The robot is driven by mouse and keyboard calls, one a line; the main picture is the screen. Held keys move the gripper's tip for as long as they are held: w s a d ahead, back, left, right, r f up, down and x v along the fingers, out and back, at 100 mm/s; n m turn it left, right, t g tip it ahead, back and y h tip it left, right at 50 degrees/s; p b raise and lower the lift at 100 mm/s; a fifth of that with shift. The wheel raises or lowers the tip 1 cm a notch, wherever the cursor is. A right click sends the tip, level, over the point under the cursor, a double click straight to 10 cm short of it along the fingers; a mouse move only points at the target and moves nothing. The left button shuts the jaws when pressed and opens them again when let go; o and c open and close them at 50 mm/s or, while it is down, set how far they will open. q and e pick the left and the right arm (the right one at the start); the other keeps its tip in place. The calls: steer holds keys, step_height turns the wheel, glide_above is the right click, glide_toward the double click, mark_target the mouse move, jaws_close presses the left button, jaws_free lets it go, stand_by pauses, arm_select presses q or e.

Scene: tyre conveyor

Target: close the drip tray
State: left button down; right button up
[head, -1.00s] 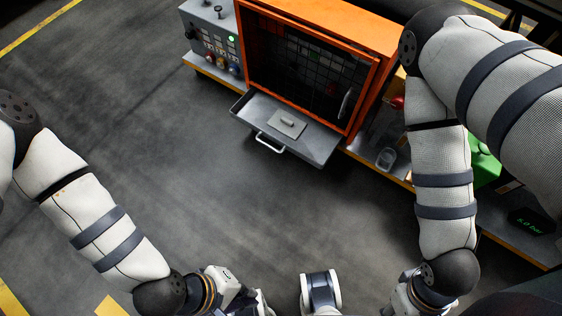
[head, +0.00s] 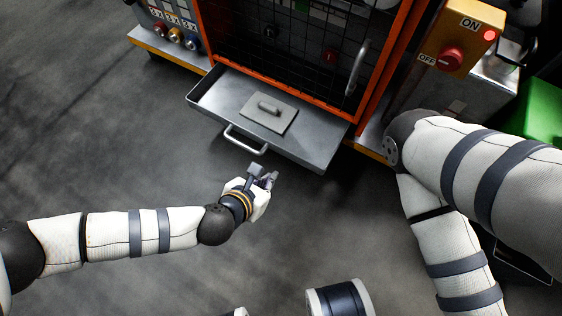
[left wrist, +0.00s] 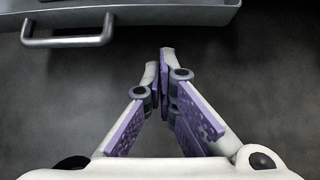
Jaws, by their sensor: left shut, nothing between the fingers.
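The grey metal drip tray (head: 312,144) is pulled out from under the orange-framed cabinet. A flat plate with a small grip (head: 269,109) lies in it. The tray's front handle (head: 245,141) is a pale bar on its front face. My left gripper (head: 268,174) is shut and empty, just in front of the tray and a little to the right of the handle. In the left wrist view the closed fingers (left wrist: 166,55) point toward the tray front, with the handle (left wrist: 68,40) at upper left and bare floor between. My right gripper's fingers are not visible.
The orange cabinet frame (head: 387,62) has a dark mesh door with an upright handle (head: 357,68). A yellow switch box (head: 462,42) stands at upper right and a green object (head: 538,112) beyond it. Knobs (head: 176,36) are at upper left. Floor before the tray is clear.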

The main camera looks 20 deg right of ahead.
mark_target(289, 158)
arm_select(q)
steer(key=shift+w+d+f+b, duration=0.4)
steer(key=shift+w+d, duration=0.4)
steer(key=shift+w+d+f+b, duration=0.45)
steer(key=shift+w+d, duration=0.3)
steer(key=shift+w+d+f+b, duration=0.4)
steer(key=shift+w+d, duration=0.4)
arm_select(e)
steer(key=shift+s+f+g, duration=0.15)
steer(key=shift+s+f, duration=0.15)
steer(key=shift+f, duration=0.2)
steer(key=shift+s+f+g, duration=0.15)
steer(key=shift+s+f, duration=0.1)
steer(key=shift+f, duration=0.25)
arm_select(q)
steer(key=shift+d, duration=0.1)
